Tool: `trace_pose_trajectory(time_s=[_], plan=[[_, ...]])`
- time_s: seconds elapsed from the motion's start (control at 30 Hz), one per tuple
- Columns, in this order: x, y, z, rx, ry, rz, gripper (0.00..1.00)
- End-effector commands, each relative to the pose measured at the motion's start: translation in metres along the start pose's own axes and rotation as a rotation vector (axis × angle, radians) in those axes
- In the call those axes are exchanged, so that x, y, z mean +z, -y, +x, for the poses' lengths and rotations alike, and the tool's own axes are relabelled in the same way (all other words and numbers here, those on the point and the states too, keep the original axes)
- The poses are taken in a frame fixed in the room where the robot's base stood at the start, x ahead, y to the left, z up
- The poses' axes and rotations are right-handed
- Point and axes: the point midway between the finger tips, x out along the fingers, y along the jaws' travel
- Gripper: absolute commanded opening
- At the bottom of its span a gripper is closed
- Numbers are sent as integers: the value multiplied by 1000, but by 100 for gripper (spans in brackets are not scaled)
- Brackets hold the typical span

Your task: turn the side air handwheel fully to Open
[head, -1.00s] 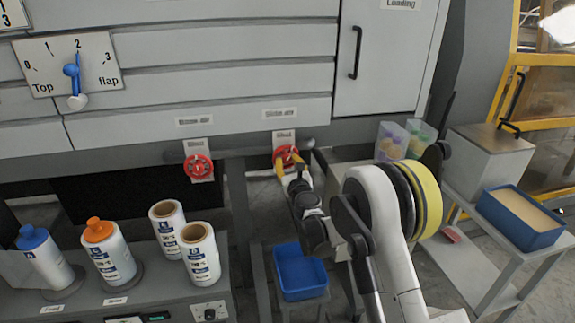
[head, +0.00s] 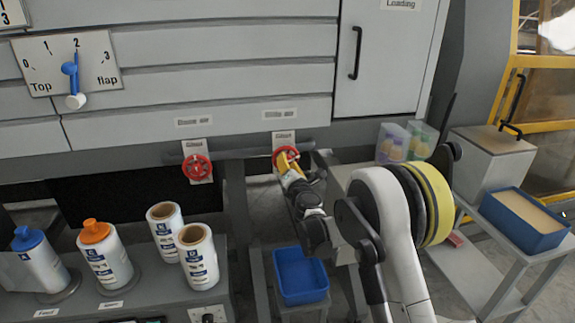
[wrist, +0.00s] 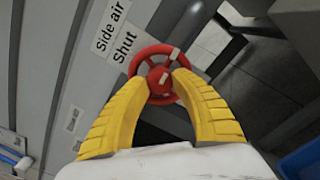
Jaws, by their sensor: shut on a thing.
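The side air handwheel (wrist: 159,75) is a red spoked wheel with small pale marks on its rim and hub. Labels reading "Side air" (wrist: 109,24) and "Shut" (wrist: 125,46) are beside it in the wrist view. In the head view it is the right-hand red wheel (head: 287,152), below a small white plate. My gripper (wrist: 160,84) has its two yellow fingers on opposite sides of the wheel's hub, shut on it. The fingers and arm hide part of the wheel in the head view.
A second red handwheel (head: 197,168) is to the left on the same rail. Below are a blue bin (head: 301,277), white rolls (head: 199,256) and capped bottles (head: 106,258). Clear tubs (head: 393,143) and a blue tray (head: 524,219) stand to the right.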

Motion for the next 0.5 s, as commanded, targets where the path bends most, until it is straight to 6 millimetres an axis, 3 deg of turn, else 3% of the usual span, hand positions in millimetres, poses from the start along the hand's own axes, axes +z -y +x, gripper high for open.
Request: trace_pose_trajectory(time_s=[0.5], plan=[[0, 0, 0, 0, 0, 489, 1]])
